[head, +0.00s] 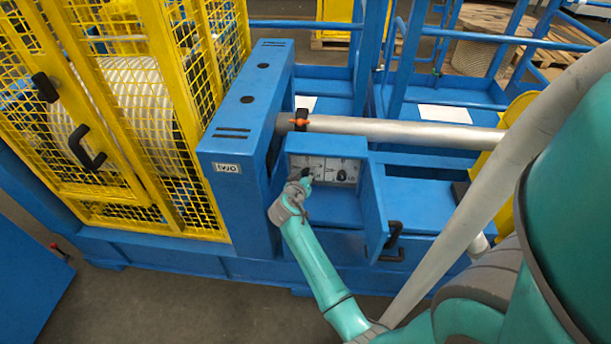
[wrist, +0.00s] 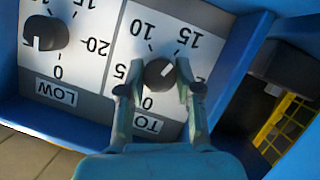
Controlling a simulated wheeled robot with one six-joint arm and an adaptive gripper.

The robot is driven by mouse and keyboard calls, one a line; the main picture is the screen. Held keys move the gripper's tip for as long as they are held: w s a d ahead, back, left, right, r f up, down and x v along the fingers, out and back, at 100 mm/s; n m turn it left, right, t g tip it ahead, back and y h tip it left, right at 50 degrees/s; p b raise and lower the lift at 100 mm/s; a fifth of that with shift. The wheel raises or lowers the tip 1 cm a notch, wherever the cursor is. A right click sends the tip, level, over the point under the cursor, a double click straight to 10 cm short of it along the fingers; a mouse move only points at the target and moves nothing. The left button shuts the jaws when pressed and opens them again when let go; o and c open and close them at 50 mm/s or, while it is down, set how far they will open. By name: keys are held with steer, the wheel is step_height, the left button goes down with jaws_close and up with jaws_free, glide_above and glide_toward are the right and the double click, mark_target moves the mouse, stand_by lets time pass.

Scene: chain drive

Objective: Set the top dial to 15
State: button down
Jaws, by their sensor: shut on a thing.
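The control panel (head: 325,163) is a pale plate in a blue box, and it appears upside down in the wrist view (wrist: 100,75). The top dial (wrist: 158,75) is a round dark knob, its label partly hidden by my gripper. Its white mark points up and right in the wrist view, toward the 15 side of the scale; the exact reading is hard to tell. My gripper (wrist: 160,78) is shut on this knob, one finger on each side. In the head view my gripper (head: 303,179) covers much of the panel's left part.
The low dial (wrist: 45,33) sits beside the top dial and also shows in the head view (head: 342,175). A blue door (head: 373,211) with a black handle (head: 393,235) stands open right of the box. A grey shaft (head: 400,130) runs above. A yellow mesh guard (head: 120,120) stands left.

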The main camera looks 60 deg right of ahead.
steer(key=shift+f, duration=0.1)
steer(key=c, duration=0.8)
jaws_free()
steer(key=v, duration=1.2)
